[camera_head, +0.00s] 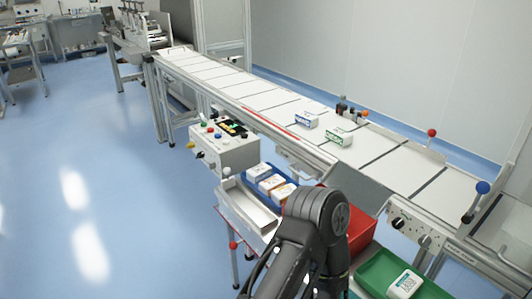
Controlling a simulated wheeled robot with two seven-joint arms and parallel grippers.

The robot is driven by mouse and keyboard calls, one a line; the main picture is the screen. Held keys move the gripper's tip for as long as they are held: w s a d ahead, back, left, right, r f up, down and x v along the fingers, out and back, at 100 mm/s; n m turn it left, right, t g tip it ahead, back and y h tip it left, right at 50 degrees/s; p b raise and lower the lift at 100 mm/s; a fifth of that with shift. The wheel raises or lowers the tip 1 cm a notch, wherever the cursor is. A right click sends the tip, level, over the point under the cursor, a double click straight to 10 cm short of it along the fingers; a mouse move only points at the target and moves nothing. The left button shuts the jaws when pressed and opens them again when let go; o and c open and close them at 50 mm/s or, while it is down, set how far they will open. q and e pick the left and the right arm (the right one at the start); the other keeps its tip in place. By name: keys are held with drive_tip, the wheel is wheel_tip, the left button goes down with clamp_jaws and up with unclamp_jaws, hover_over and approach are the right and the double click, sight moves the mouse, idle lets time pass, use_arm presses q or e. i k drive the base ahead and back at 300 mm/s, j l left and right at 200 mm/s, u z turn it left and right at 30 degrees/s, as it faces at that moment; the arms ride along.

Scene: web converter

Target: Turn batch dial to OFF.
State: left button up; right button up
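A white control box (238,155) hangs at the near side of the conveyor, with coloured buttons on top and small dark knobs (210,166) on its front face. A second panel with a black dial (398,223) and another dial beside it is on the conveyor frame at the right. No label is readable, so I cannot tell which is the batch dial or where any dial points. One of my dark arms rises from the bottom middle. Neither gripper shows.
The white conveyor (270,98) runs from back left to front right, carrying two small cartons (338,136). A blue bin (251,182) of cartons, a red bin (364,222) and a green tray (376,270) stand below it. The floor at left is clear.

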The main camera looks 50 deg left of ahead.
sight(212, 165)
drive_tip(key=k+j+z, duration=0.1)
drive_tip(key=j, duration=0.4)
drive_tip(key=k+j+z, duration=0.1)
drive_tip(key=j, duration=0.35)
drive_tip(key=k+j+z, duration=0.1)
drive_tip(key=k+j, duration=0.15)
drive_tip(key=j, duration=0.2)
drive_tip(key=k+j, duration=0.2)
drive_tip(key=j, duration=0.25)
drive_tip(key=k+j+z, duration=0.15)
drive_tip(key=j, duration=0.3)
drive_tip(key=k+j+z, duration=0.1)
drive_tip(key=k+j, duration=0.15)
drive_tip(key=j, duration=0.15)
drive_tip(key=k+j+z, duration=0.1)
drive_tip(key=j, duration=0.35)
drive_tip(key=k+j+z, duration=0.1)
drive_tip(key=k+j, duration=0.25)
